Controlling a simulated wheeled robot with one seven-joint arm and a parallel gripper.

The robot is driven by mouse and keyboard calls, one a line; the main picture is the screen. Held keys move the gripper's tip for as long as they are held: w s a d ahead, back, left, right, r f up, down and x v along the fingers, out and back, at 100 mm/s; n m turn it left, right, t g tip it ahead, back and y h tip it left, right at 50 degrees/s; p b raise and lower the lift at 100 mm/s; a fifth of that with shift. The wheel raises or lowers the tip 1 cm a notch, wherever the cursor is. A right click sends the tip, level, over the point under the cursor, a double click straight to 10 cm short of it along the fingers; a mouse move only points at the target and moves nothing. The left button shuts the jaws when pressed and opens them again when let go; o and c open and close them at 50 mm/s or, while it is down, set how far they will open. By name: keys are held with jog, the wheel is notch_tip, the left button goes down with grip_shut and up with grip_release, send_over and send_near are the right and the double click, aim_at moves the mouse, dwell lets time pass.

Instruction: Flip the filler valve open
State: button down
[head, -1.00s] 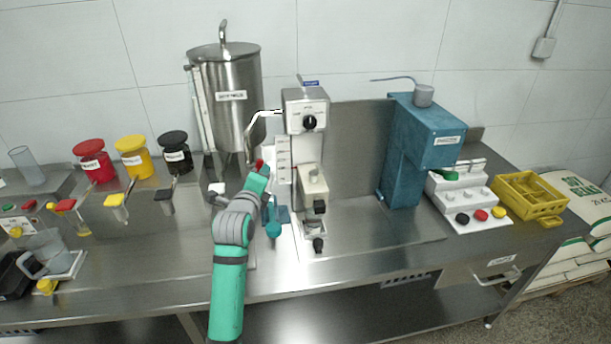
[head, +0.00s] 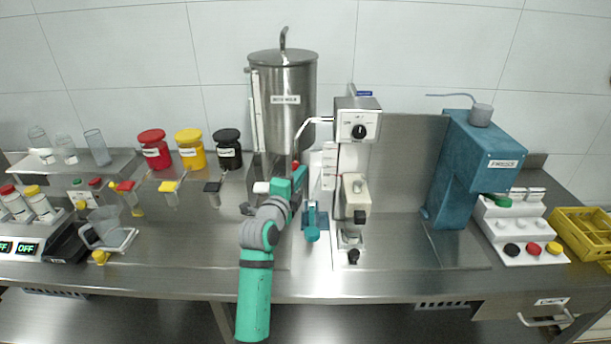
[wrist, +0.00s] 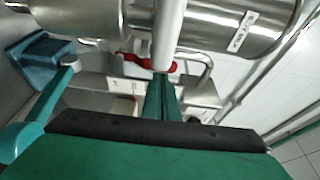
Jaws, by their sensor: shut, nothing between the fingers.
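A red valve handle (wrist: 148,63) lies across a vertical steel pipe (wrist: 166,35) in the wrist view. In the head view, a small red piece of it (head: 295,166) shows under the steel tank (head: 284,115). I take this to be the filler valve; no label on it is readable. My gripper (wrist: 161,88) is shut and empty, its fingertips close below the red handle and pipe in the wrist view. I cannot tell whether they touch. In the head view my gripper (head: 298,182) is just under the red piece, partly hiding the valve area.
The mill-like unit with a black knob (head: 358,132) stands right of my gripper. Red, yellow and black-lidded jars (head: 190,155) stand left.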

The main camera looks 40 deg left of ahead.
dwell(0.4)
jog(key=s+d, duration=0.6)
jog(key=s, duration=0.1)
jog(key=shift+s, duration=0.15)
jog(key=shift+d+f, duration=0.1)
jog(key=shift+d, duration=0.05)
dwell(0.6)
jog(key=s+d+f+n, duration=0.4)
jog(key=d+f+n, duration=0.1)
jog(key=d+f, duration=0.7)
jog(key=s+d+f+n, duration=0.45)
jog(key=d+f, duration=0.55)
jog(key=d, duration=0.3)
jog(key=s+d+f+n+h, duration=0.1)
jog(key=s+d, duration=0.4)
jog(key=s, duration=0.5)
jog(key=s+d+n+g+h, duration=0.1)
jog(key=s+d, duration=0.4)
jog(key=s, duration=0.5)
jog(key=s+d+f+n+h, duration=0.1)
jog(key=s+d+n+h, duration=0.2)
jog(key=s, duration=0.7)
jog(key=d, duration=0.2)
jog(key=shift+d+f+g, duration=0.3)
jog(key=shift+d+g, duration=0.1)
